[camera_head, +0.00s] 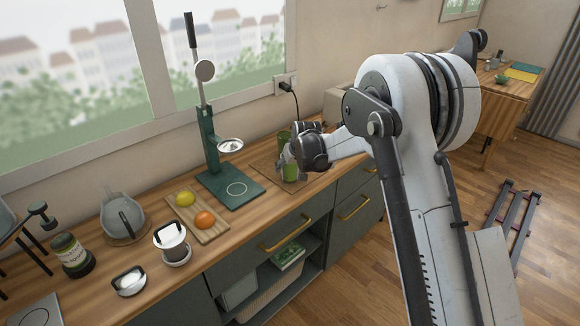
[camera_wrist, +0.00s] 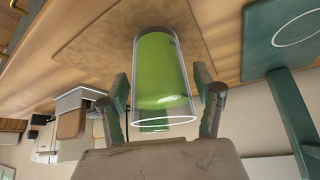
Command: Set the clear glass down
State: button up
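The clear glass (camera_wrist: 163,112) with green contents is between the two fingers of my gripper (camera_wrist: 162,100) in the wrist view.
A green press (camera_head: 209,145) with a tall lever stands left of the mat on its base. A board (camera_head: 197,217) holds a lemon and an orange.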

jog(key=shift+r, duration=0.25)
jog(key=s+d+r+m, duration=0.1)
jog(key=s+d+r, duration=0.4)
jog(key=s+r, duration=0.3)
jog(key=s+d+r+m+h, duration=0.1)
jog(key=s+d+r, duration=0.5)
jog(key=s+r, duration=0.25)
jog(key=s+d+r, duration=0.5)
jog(key=s+r, duration=0.2)
jog(key=s, duration=0.2)
jog(key=s+d+f+m, duration=0.1)
jog(key=s+d, duration=0.2)
jog(key=s, duration=0.5)
jog(key=s+d+f+m+h, duration=0.1)
jog(key=s+d, duration=0.2)
jog(key=s, duration=0.5)
jog(key=s+d+f+m+t, duration=0.1)
jog(key=s+d, duration=0.2)
jog(key=s, duration=0.5)
jog(key=shift+s+d+f+h, duration=0.2)
jog(key=shift+f+h, duration=0.05)
jog(key=shift+h, duration=0.15)
